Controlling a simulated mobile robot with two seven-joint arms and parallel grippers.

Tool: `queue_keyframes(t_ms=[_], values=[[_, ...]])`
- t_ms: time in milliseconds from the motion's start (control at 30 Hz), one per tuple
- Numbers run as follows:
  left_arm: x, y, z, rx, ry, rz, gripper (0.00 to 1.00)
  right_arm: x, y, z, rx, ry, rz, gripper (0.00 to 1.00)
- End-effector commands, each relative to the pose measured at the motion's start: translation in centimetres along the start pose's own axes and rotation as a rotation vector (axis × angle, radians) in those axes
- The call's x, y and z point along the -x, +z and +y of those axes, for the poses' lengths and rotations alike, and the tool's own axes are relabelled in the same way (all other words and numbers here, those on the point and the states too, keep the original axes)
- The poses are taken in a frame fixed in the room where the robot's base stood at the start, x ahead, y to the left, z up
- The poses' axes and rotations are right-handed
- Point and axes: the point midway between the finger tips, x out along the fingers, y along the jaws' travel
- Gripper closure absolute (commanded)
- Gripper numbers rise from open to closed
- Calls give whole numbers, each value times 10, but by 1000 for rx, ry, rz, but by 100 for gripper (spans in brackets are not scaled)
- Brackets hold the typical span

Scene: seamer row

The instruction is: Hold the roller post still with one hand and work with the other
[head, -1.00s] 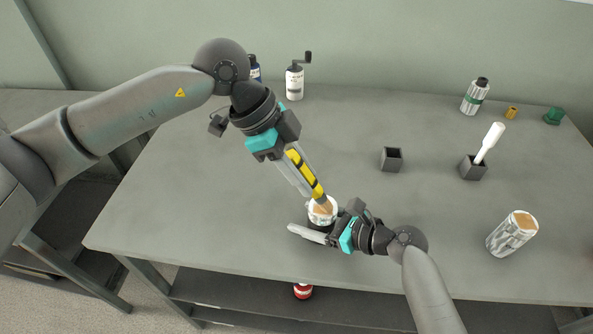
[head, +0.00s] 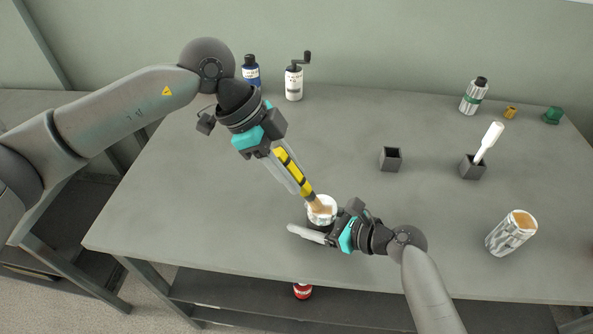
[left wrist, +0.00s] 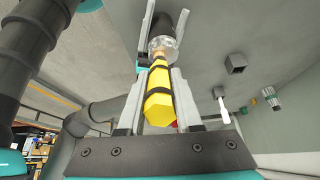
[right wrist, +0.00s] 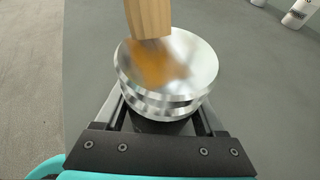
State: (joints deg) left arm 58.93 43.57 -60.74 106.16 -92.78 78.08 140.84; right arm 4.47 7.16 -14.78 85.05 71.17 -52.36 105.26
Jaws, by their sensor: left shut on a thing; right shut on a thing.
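The roller post, with a shiny metal disc top (head: 327,203) on a dark post, stands near the front middle of the table. My right gripper (head: 318,230) is shut on it below the disc; the right wrist view shows the disc (right wrist: 195,62) between the fingers. My left gripper (head: 296,183) is shut on a yellow tool with black bands (head: 287,163), held tilted. Its wooden end (right wrist: 148,18) is at the disc's top; I cannot tell whether it touches. A blurred brown patch shows on the disc, perhaps a reflection. The post's base is hidden.
Dark square holders (head: 391,159) stand at centre and right, the right one with a white-handled tool (head: 489,140). The table's left side is clear.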

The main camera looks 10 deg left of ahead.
Motion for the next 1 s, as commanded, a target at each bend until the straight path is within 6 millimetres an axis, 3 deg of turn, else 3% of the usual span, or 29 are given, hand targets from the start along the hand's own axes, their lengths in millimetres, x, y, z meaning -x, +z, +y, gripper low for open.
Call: queue_keyframes(t_ms=[300, 1000], values=[[1, 0, -15, 0, -2, -1, 100, 0, 0, 0, 1, 0, -1, 92], [-17, -25, -17, 0, -1, -2, 100, 0, 0, 0, 1, 1, -1, 92]])
